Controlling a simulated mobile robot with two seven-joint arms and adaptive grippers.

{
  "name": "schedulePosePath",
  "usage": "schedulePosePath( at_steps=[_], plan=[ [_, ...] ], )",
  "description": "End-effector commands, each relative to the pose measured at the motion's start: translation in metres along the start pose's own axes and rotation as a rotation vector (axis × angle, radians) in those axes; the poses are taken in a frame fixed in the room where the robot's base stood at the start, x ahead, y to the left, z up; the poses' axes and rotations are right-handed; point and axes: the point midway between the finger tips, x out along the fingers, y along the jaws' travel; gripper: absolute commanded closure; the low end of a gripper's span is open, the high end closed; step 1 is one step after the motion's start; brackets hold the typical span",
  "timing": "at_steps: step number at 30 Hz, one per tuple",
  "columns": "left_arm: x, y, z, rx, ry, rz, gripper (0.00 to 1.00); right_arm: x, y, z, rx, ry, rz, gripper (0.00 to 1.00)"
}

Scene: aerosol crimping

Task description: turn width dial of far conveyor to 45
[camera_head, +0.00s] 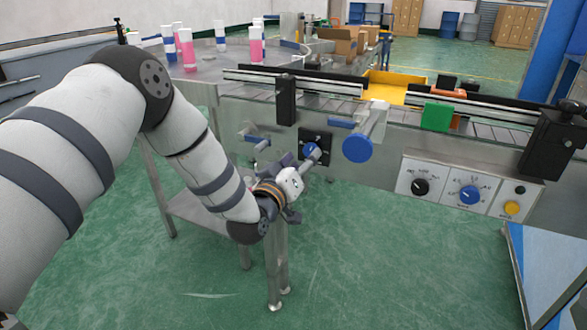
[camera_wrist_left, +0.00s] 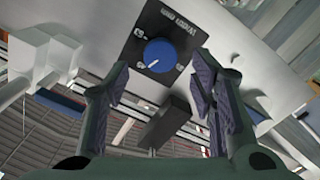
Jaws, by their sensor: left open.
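The width dial is a blue knob (camera_wrist_left: 158,54) on a black plate (camera_wrist_left: 180,22) marked "Width mm" in the left wrist view. A white pointer line runs from its middle toward the lower left of that picture; the scale numbers are too small to read surely. In the head view the blue knob (camera_head: 312,151) shows on the conveyor's front side, partly behind my gripper. My left gripper (camera_head: 298,168) is close in front of it. Its two fingers (camera_wrist_left: 160,88) are open, empty and apart from the knob in the wrist view. My right gripper is not seen.
A large blue round handle (camera_head: 358,149) sticks out just right of the dial. A control panel (camera_head: 453,190) with several knobs is farther right. A black bracket (camera_head: 286,100) hangs above. Pink and blue cans (camera_head: 187,50) stand behind. The floor in front is clear.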

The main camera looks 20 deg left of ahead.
Motion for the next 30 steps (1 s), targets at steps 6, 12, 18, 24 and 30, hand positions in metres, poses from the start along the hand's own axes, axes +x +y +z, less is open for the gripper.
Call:
schedulePosePath(
  at_steps=[6,12,18,24,30],
  plan=[
    [-0.058,-0.001,0.000,-0.001,-0.002,-0.003,0.49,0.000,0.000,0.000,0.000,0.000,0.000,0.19],
    [-0.083,-0.001,-0.001,0.001,0.001,-0.002,0.49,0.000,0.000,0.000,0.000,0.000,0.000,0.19],
    [-0.085,-0.001,-0.001,0.001,0.002,-0.001,0.49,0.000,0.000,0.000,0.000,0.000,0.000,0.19],
    [-0.085,-0.001,-0.001,0.001,0.002,-0.001,0.49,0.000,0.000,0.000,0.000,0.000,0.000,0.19],
    [-0.114,-0.018,0.058,0.051,-0.205,-0.071,0.49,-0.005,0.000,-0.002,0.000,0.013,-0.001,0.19]
  ],
)
